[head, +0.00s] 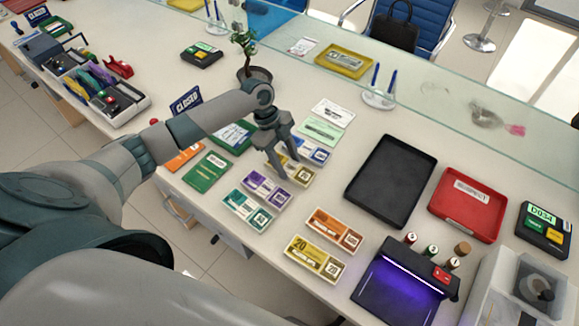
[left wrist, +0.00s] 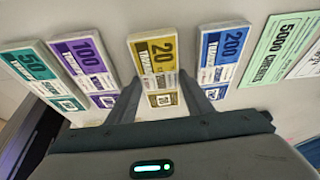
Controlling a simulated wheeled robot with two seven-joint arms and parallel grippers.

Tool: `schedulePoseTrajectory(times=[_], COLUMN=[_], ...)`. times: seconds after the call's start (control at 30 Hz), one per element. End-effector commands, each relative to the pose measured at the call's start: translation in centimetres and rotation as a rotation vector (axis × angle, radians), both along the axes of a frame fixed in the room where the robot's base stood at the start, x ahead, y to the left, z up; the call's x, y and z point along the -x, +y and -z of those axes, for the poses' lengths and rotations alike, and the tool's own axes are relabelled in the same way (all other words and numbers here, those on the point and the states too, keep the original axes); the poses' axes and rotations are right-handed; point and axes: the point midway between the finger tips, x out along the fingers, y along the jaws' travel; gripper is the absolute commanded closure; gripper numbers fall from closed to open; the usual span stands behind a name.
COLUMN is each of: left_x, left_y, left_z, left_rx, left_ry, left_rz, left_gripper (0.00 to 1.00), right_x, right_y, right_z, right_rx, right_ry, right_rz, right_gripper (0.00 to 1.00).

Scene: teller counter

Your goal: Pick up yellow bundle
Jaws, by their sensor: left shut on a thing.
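The yellow bundle (head: 300,175), marked 20, is between the blue bundle (head: 312,151) and the purple bundle (head: 266,188) on the pale counter. My left gripper (head: 282,162) points down over it and is shut on it, hiding part of it. In the left wrist view, the yellow bundle (left wrist: 155,52) runs between the two fingers (left wrist: 160,88), its paper band between them. I cannot tell whether it is clear of the counter. A second yellow bundle (head: 315,259), also marked 20, lies nearer the front edge. My right gripper is not in view.
A teal bundle (head: 246,211) and an orange bundle (head: 335,231) lie nearby. A black tray (head: 364,196), a red tray (head: 449,219) and a dark device with a violet light (head: 400,297) stand to the right. A potted plant (head: 246,42) and a glass screen are behind my arm.

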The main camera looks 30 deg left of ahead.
Motion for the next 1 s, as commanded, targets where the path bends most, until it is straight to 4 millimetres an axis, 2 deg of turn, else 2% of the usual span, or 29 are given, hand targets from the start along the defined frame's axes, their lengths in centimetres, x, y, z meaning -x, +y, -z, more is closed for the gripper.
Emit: schedulePoseTrajectory(times=[0.27, 0.5, 1.0], left_x=[-0.1, -0.2, 0.9], left_y=[0.0, 0.0, -9.1], left_z=[-0.8, -3.8, -9.4], left_rx=[0.000, 0.000, 0.002], left_ry=[-0.002, -0.005, -0.004], left_rz=[0.000, 0.002, 0.004], left_gripper=[0.78, 0.78, 0.78], right_x=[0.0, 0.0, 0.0], right_y=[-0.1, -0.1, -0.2], right_z=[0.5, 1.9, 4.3], right_rx=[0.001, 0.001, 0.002], right_ry=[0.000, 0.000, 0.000], right_rz=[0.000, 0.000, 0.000], right_gripper=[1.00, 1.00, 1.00])
